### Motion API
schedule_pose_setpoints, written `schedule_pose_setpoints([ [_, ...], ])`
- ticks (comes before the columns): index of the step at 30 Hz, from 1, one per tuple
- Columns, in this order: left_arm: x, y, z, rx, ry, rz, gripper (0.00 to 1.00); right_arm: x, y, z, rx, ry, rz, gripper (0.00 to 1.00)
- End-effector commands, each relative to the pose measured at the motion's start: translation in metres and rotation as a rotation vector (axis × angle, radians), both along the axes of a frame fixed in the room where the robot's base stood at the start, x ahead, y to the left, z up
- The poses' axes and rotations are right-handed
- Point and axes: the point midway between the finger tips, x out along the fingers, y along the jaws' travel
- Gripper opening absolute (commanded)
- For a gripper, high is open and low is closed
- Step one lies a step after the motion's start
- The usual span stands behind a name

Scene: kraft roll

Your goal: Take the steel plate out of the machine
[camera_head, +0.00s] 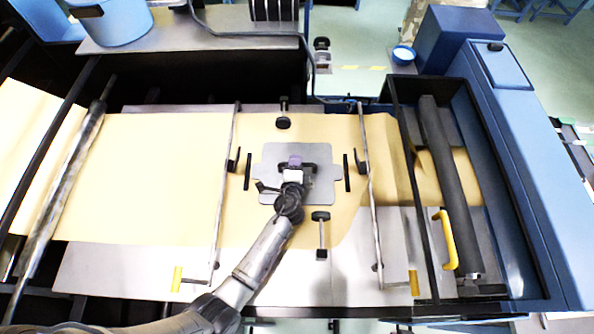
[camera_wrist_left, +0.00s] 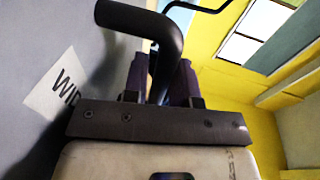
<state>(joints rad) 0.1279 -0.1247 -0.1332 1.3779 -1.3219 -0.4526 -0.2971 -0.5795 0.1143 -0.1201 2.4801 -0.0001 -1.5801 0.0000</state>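The grey steel plate (camera_head: 272,160) lies on the brown paper in the middle of the machine in the head view, with cut corners and side tabs. A black handle stands on it, and its curved tube (camera_wrist_left: 150,22) shows close up in the wrist view. My left gripper (camera_head: 295,161) is over the plate at the handle. In the wrist view its purple fingers (camera_wrist_left: 163,82) sit close on both sides of the black tube and look shut on it. A white label (camera_wrist_left: 58,88) with partly hidden letters lies on the grey surface. My right gripper is not in view.
Brown kraft paper (camera_head: 160,175) runs across the machine. Black clamps (camera_head: 284,115) and (camera_head: 321,222) stand behind and in front of the plate. Upright black strips (camera_head: 248,172) and thin metal rods (camera_head: 226,170) flank it. A dark roller (camera_head: 450,180) and yellow handle (camera_head: 447,240) are at right.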

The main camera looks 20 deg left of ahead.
Motion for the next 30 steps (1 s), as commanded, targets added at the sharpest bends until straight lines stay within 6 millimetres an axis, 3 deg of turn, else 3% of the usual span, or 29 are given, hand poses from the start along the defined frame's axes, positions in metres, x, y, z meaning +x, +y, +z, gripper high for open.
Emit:
schedule_pose_setpoints([
  [8, -0.0002, -0.0003, -0.0001, 0.0, 0.0, 0.0, 0.0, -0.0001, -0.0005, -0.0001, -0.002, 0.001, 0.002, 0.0],
  [30, -0.0002, -0.0004, 0.0001, 0.0, 0.0, 0.0, 0.0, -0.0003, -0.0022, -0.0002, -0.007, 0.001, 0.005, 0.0],
])
